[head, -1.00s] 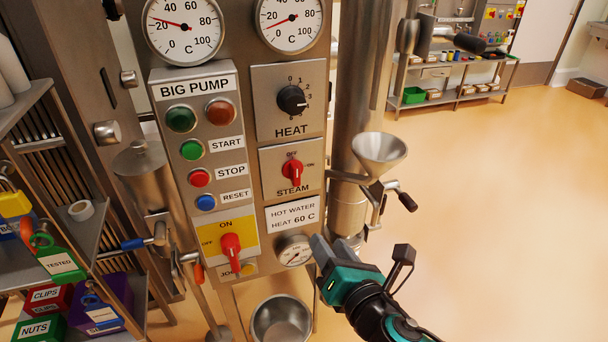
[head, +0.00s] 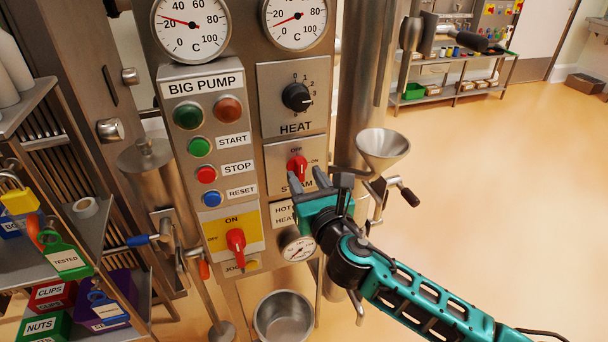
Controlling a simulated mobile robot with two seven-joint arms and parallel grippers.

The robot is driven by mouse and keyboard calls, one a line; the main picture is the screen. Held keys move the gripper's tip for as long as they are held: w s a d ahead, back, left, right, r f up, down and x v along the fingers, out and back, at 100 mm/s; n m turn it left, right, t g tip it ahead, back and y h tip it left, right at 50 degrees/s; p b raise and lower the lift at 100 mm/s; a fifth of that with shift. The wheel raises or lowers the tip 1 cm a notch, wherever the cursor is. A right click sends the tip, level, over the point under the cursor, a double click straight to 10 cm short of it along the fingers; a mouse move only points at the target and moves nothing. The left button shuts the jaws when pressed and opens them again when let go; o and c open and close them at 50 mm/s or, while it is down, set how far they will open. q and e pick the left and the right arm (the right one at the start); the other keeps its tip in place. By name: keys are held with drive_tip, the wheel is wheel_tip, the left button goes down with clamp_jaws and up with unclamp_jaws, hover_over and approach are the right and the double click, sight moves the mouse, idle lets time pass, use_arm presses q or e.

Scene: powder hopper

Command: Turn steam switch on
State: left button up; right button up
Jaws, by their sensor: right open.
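The steam switch (head: 297,166) is a red rotary knob on a metal plate (head: 275,160) marked OFF at the top and ON at the right. The knob stands about upright, toward OFF. My right gripper (head: 308,179) is just below and in front of the knob, fingers apart and pointing up at it. The fingers cover part of the STEAM label. I cannot tell whether a fingertip touches the knob; nothing is between the fingers. My left gripper is out of view.
The black heat knob (head: 296,97) sits above. The BIG PUMP button panel (head: 203,150) and a red-handled ON/OFF switch (head: 235,241) are to the left. A metal funnel (head: 383,147) stands close on the right. A steel bucket (head: 283,318) is below. Open floor lies right.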

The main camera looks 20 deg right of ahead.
drive_tip(key=shift+w, duration=0.85)
clamp_jaws()
